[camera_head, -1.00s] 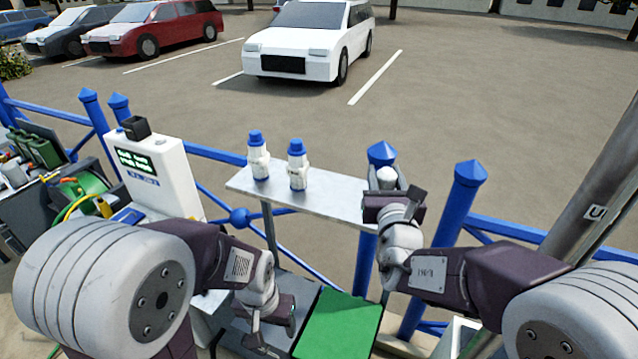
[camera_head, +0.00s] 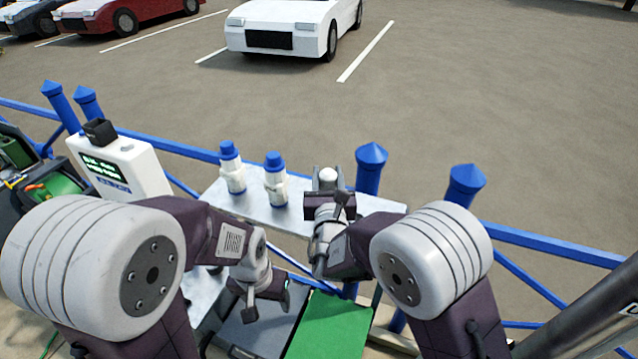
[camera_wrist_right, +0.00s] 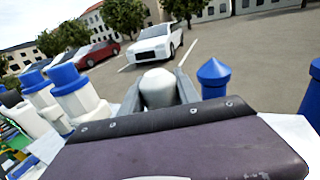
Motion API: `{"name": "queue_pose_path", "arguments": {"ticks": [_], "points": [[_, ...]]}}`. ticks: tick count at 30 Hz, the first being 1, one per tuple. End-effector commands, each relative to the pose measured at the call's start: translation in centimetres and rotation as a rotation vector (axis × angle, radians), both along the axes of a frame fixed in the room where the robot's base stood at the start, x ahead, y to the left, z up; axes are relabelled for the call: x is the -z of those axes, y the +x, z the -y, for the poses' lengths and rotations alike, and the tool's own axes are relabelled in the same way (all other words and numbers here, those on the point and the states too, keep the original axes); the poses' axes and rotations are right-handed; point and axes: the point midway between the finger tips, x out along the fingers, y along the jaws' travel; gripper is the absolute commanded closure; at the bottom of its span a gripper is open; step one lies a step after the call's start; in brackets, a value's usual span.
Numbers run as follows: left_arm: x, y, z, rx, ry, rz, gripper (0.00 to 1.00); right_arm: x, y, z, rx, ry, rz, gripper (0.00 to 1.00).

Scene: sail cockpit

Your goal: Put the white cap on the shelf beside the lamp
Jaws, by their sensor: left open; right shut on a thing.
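The white cap (camera_head: 328,174) is a small rounded piece held between the fingers of my right gripper (camera_head: 329,184). It also shows in the right wrist view (camera_wrist_right: 157,88), between the two grey fingers. The gripper is shut on it over the right half of the silver shelf (camera_head: 386,205); I cannot tell whether the cap touches the shelf. I cannot surely pick out a lamp. Two white, blue-topped bottle-like things stand on the shelf, one further left (camera_head: 231,168) and one nearer the cap (camera_head: 275,180). My left gripper (camera_head: 262,306) is open and empty, low in front of the shelf.
Blue posts (camera_head: 368,170) and a blue rail (camera_head: 560,250) run behind the shelf. A white box with a display (camera_head: 120,170) stands left. A green panel (camera_head: 328,328) lies below the shelf. The shelf's right end looks clear.

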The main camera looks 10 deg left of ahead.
Motion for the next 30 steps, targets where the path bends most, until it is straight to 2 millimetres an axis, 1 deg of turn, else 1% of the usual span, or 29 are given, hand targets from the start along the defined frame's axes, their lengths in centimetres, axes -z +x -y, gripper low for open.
{"name": "queue_pose_path", "arguments": {"ticks": [1, 3, 8, 10, 12, 16, 23, 28, 29, 30], "points": [[-0.6, 0.0, 0.0, 0.0, 0.0, 0.0, 0.36, 0.2, 0.0, -0.8, -0.003, -0.001, -0.001, 1.0], [-0.7, 0.0, 0.0, 0.0, 0.0, 0.0, 0.36, 0.7, 0.1, -1.4, -0.001, 0.0, 0.0, 1.0], [-0.7, 0.0, 0.0, 0.0, 0.0, 0.0, 0.36, 1.1, 0.1, -1.8, 0.001, 0.0, 0.001, 1.0], [-1.2, 0.0, 0.0, 0.0, 0.0, -0.001, 0.36, 1.9, 0.1, -1.7, 0.001, -0.004, -0.002, 1.0], [-1.9, 0.0, 0.0, 0.0, 0.0, 0.0, 0.36, 3.2, 0.0, -1.7, 0.0, -0.006, -0.004, 1.0], [-2.3, 0.0, 0.0, 0.0, 0.0, 0.0, 0.36, 4.8, 0.1, -1.7, 0.001, -0.002, -0.001, 1.0], [-2.1, 0.0, 0.0, 0.0, 0.0, 0.0, 0.36, 5.1, 0.0, -1.7, 0.001, 0.001, 0.002, 1.0], [-1.5, 0.0, 0.0, 0.0, 0.0, 0.0, 0.36, 5.5, 0.0, -1.7, 0.0, 0.001, 0.001, 1.0], [-1.5, 0.0, 0.0, 0.0, 0.0, -0.001, 0.36, 5.5, 0.0, -1.7, 0.0, 0.001, 0.001, 0.59], [-1.7, 0.0, 0.0, 0.0, 0.0, 0.0, 0.36, 5.4, 0.0, -1.7, 0.0, 0.001, 0.001, 0.48]]}}
